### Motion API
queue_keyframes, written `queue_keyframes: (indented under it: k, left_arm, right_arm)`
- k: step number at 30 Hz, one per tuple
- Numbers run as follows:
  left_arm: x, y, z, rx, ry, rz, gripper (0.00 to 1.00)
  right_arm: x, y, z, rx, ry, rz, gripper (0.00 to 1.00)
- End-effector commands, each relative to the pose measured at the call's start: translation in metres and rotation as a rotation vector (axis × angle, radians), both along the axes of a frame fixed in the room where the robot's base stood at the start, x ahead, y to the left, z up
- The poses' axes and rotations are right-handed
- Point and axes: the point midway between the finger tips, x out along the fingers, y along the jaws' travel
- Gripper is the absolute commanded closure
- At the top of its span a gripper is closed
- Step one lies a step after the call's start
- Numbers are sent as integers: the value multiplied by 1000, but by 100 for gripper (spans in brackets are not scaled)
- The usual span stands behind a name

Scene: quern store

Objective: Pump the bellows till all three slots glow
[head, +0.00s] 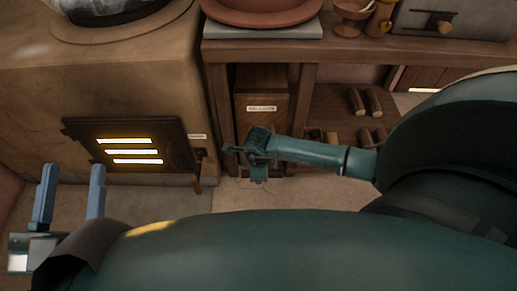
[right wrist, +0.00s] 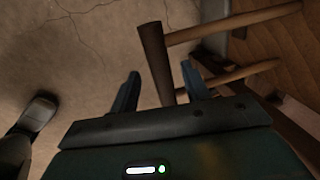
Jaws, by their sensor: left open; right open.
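The dark stove door (head: 85,130) at the left of the head view has three slots (head: 134,151), and all three glow bright yellow-white. A wooden box with a small label (head: 262,85), which looks like the bellows, stands right of the stove under the counter. In the right wrist view a dark wooden crossbar (right wrist: 154,60) on two rods, seemingly the bellows handle, reaches between the open fingers of my right gripper (right wrist: 160,85). Whether they touch it I cannot tell. That gripper (head: 246,152) is before the box in the head view. My left gripper (head: 70,195) is open and empty at lower left.
A wooden counter (head: 250,50) holds a terracotta dish (head: 262,12) and small wooden vessels. The shelf (head: 325,103) below holds several short wooden rods. Pale cracked floor (head: 290,193) lies open in front of the box.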

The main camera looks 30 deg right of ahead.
Motion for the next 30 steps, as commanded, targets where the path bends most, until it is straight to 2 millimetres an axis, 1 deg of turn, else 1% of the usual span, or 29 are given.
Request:
queue_keyframes:
  k: [1, 5, 9, 15, 30]
  left_arm:
    - [2, 1, 2, 3, -37, 0, 53]
    - [3, 1, 10, 9, -87, 0, 53]
    - [3, 2, 14, 11, -105, 0, 53]
    - [3, 2, 14, 11, -105, 1, 53]
    - [3, 2, 14, 11, -105, 1, 53]
  right_arm:
    - [1, 0, -9, 1, 1, -1, 53]
    - [3, -2, -17, 1, -1, 0, 53]
    - [3, -2, -19, 1, -1, 0, 53]
    - [3, -2, -18, 1, 0, 1, 54]
    - [3, -2, -18, 1, 0, 1, 95]
